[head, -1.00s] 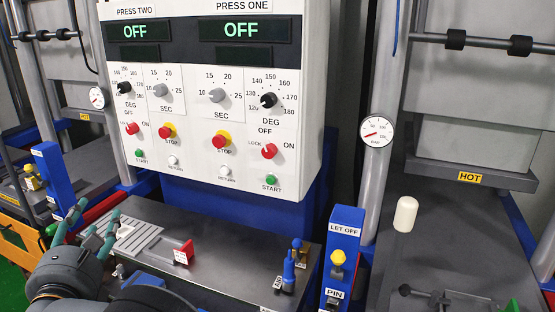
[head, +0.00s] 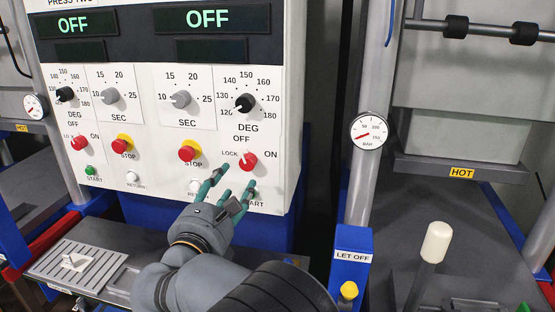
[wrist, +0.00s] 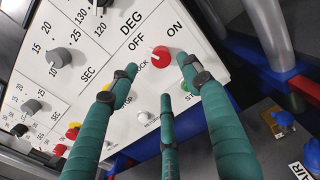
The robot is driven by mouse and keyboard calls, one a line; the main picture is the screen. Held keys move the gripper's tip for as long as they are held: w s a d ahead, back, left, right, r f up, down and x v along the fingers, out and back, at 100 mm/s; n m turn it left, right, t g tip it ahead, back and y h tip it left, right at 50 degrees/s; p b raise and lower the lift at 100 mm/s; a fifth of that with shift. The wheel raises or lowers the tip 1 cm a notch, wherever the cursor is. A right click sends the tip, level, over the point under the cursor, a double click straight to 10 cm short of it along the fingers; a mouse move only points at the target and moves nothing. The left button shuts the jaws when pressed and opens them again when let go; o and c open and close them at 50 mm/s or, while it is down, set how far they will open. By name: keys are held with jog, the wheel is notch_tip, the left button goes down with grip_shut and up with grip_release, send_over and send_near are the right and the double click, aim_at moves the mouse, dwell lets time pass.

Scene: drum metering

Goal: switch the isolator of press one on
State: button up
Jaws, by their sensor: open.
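The isolator of press one is a red rotary knob (head: 247,161) at the lower right of the white control panel (head: 225,145), with OFF, LOCK and ON marked around it. It also shows in the wrist view (wrist: 160,56). The press one display (head: 207,20) reads OFF. My gripper (head: 225,182) is open and empty, its green fingers spread just below the knob. In the wrist view the fingers (wrist: 160,85) point at the knob and appear apart from it. One finger covers part of the green start button (wrist: 186,86) below the knob.
Red stop buttons with yellow collars (head: 189,151), a black temperature dial (head: 245,103) and a grey timer dial (head: 181,98) lie close by on the panel. A blue LET OFF post (head: 351,262) and a pressure gauge (head: 369,130) stand to the right.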

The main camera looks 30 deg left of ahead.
aim_at(246, 163)
jog(key=p+x, duration=0.3)
jog(key=x, duration=0.6)
jog(key=shift+w+a, duration=0.1)
jog(key=shift+w, duration=0.2)
jog(key=c, duration=0.3)
jog(key=c, duration=0.8)
